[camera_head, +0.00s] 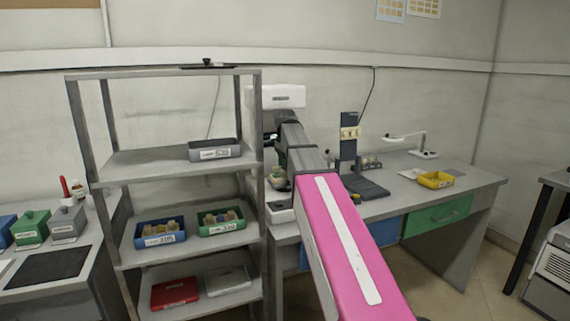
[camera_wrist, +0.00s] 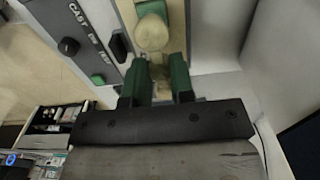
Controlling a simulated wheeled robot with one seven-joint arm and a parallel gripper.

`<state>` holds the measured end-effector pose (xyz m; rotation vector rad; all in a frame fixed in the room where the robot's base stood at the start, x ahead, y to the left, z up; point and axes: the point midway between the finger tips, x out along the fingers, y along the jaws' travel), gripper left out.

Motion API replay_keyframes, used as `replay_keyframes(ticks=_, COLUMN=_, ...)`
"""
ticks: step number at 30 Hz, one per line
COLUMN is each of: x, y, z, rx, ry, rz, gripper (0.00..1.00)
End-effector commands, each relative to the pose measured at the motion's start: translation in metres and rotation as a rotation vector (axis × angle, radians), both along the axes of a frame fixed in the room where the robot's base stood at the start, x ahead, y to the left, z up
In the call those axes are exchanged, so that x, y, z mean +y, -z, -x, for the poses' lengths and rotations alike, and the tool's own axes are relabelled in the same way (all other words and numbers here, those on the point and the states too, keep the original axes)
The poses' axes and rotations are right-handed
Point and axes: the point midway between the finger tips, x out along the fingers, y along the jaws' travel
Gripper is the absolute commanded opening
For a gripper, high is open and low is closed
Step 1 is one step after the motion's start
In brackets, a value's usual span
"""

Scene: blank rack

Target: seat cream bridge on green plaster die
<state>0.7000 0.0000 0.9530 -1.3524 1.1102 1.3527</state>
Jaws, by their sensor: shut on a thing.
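In the wrist view my gripper (camera_wrist: 159,78) has two green-tipped fingers closed on a small cream-tan piece (camera_wrist: 160,74), apparently the cream bridge, mostly hidden between them. Just beyond the fingertips is a rounded cream lump (camera_wrist: 152,32) beside a green block (camera_wrist: 150,9), which may be the green plaster die. I cannot tell whether the held piece touches it. In the head view my arm reaches to a white-topped machine (camera_head: 283,96) on the bench. A green and cream item (camera_head: 278,173) sits low in that machine, partly behind my arm. The gripper's fingertips are not clear there.
A grey shelf rack (camera_head: 165,74) stands left of the machine, with a blue bin (camera_head: 160,241), a green bin (camera_head: 221,230) and a grey bin (camera_head: 214,157). A yellow tray (camera_head: 435,180) is on the bench at right. A lettered grey panel (camera_wrist: 75,30) lies left of my fingers.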

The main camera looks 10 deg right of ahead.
Motion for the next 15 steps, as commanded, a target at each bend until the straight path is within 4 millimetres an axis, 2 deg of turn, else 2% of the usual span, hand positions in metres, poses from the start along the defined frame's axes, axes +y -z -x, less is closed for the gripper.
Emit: replay_keyframes(ticks=15, x=0.0, y=0.011, z=0.0001, rx=-0.001, ry=0.0, rz=0.0, gripper=0.0)
